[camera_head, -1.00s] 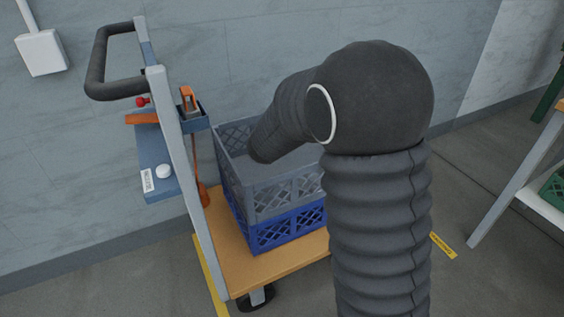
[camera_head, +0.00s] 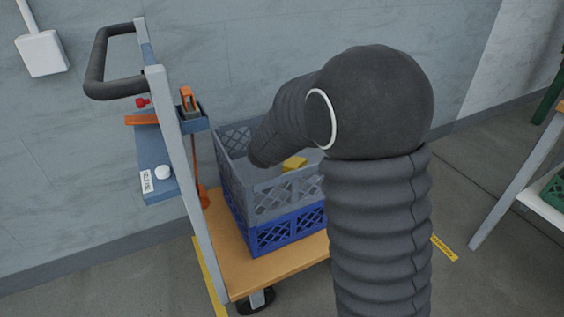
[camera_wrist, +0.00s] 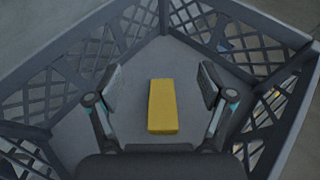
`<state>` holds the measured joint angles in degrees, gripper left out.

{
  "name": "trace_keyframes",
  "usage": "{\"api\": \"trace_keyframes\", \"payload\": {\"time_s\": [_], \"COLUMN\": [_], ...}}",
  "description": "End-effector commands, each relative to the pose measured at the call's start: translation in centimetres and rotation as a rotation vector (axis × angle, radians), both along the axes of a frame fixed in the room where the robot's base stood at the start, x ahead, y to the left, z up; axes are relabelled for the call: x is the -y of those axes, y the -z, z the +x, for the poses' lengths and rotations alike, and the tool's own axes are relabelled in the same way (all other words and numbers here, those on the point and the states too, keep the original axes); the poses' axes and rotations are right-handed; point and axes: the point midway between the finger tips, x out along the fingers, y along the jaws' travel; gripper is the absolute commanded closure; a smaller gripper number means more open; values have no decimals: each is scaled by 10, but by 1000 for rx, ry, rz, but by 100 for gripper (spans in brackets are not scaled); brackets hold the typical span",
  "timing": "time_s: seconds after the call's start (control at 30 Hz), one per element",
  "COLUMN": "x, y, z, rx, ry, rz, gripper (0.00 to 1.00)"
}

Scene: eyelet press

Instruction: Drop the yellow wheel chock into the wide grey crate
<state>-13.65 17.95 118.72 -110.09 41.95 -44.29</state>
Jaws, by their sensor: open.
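The yellow wheel chock (camera_wrist: 162,106) lies on the floor of the wide grey crate (camera_wrist: 262,88) in the wrist view, apart from the crate's walls. In the head view the chock (camera_head: 294,164) shows as a small yellow patch inside the grey crate (camera_head: 262,200), partly hidden by my arm. My gripper (camera_wrist: 157,82) is open, with its two fingers apart on either side of the chock in the picture and neither touching it. In the head view my gripper is hidden behind my arm.
The grey crate is stacked on a blue crate (camera_head: 272,236) on a cart with a wooden deck (camera_head: 270,270). The cart's upright and handle (camera_head: 97,75) stand at the left, close to the wall. A table (camera_head: 520,165) is at the right edge.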

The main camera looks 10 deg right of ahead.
Motion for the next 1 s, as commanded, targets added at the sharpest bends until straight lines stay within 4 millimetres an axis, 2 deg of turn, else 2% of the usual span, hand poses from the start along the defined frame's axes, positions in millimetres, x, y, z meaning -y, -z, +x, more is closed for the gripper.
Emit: {"api": "trace_keyframes", "payload": {"time_s": [0.6,0.77,1.0], "x": [-47,-52,-52], "y": [-40,-44,-45], "z": [-83,-92,-94], "rx": [3,1,1], "ry": [-2,-2,0], "rz": [1,0,0], "gripper": [19,19,19]}}
